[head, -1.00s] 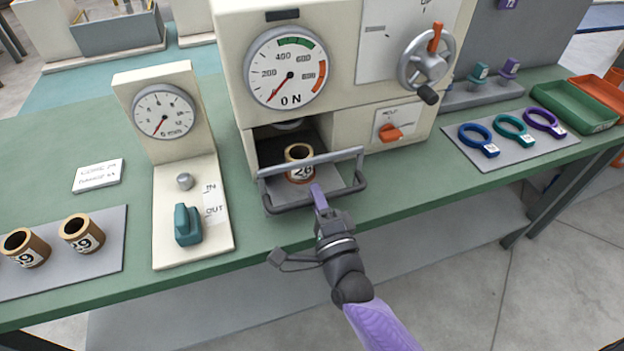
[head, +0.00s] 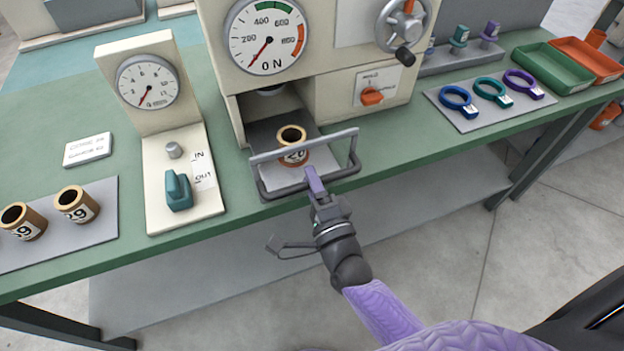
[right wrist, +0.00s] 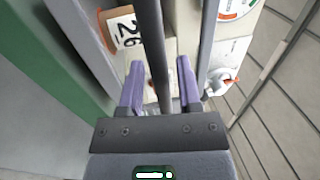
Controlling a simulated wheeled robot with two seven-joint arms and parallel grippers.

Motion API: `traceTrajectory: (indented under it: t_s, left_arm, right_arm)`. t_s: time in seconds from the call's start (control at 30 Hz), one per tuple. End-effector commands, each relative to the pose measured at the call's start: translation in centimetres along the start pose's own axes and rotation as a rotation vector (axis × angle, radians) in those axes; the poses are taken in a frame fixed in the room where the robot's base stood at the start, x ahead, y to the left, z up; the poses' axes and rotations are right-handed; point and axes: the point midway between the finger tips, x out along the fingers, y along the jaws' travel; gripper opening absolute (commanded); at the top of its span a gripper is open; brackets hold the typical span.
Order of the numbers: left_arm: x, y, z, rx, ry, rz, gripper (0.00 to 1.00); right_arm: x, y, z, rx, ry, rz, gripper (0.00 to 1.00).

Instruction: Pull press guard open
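The press guard (head: 306,145) is a grey bar frame across the front of the cream press (head: 335,95), with an upper bar and a lower handle bar. Behind it a brown ring labelled 26 (head: 291,135) stands on the grey press bed. My right gripper (head: 312,175) is at the middle of the guard's front. In the right wrist view the purple fingers (right wrist: 160,85) are apart, with a dark guard bar (right wrist: 153,50) running between them and a gap visible on each side. My left gripper is not in view.
A gauge stand with a teal knob (head: 178,190) is left of the press. Two brown rings (head: 76,204) lie on a grey mat at far left. An orange knob (head: 371,96) and handwheel (head: 402,30) are on the press. Coloured rings and trays (head: 553,68) are at right.

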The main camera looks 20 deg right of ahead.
Motion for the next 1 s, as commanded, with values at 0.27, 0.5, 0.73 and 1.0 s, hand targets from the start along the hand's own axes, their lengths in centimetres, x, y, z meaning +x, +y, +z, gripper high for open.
traceTrajectory:
  t_s: [0.27, 0.5, 0.73, 1.0]
  left_arm:
    - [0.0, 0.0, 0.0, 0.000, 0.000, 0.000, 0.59]
    - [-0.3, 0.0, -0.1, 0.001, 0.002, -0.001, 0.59]
    - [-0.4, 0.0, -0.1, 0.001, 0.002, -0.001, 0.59]
    - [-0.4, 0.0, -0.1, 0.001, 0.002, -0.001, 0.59]
  right_arm:
    - [0.0, 0.0, 0.0, 0.000, 0.000, -0.001, 0.54]
    - [-3.1, 0.0, 0.0, -0.001, -0.001, 0.004, 0.54]
    - [-8.3, 0.1, 0.0, -0.001, -0.001, 0.003, 0.54]
    - [-10.0, 0.0, 0.0, 0.000, 0.000, -0.001, 0.54]
